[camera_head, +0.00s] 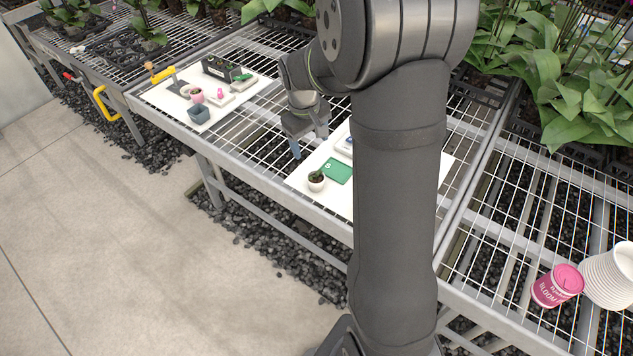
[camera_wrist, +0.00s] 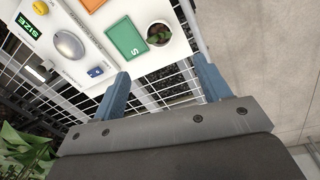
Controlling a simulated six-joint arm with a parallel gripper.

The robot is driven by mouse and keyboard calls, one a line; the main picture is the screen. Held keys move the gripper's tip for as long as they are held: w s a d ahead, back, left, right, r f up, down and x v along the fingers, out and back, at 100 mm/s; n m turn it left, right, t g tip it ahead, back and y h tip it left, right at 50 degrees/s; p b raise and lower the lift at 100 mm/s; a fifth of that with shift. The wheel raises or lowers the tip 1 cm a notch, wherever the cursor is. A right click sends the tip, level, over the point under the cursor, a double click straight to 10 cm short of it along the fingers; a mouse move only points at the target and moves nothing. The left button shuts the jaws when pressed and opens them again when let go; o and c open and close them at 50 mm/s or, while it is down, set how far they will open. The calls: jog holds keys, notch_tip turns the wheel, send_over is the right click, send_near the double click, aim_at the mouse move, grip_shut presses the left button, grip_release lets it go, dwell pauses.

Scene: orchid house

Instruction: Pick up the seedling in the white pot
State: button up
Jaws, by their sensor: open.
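The white pot (camera_head: 316,184) with a small green seedling (camera_head: 317,174) stands on the front left of a white board (camera_head: 300,170), beside a green card (camera_head: 337,171). In the wrist view the pot (camera_wrist: 150,40) shows from above with dark soil and the seedling (camera_wrist: 161,35), right of the green card (camera_wrist: 126,40) marked S. My gripper (camera_head: 311,146) is open and empty, above the mesh bench behind and left of the pot. In the wrist view its two blue fingers (camera_wrist: 160,80) point toward the board, and the pot lies beyond the gap between them.
Bare mesh lies between the boards.

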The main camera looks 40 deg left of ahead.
aim_at(316, 179)
jog(key=f, duration=0.5)
jog(key=w+f, duration=0.1)
jog(key=f, duration=0.5)
jog(key=w+f, duration=0.1)
jog(key=f, duration=0.4)
jog(key=shift+d+f, duration=0.15)
jog(key=shift+f, duration=0.05)
jog(key=c, duration=1)
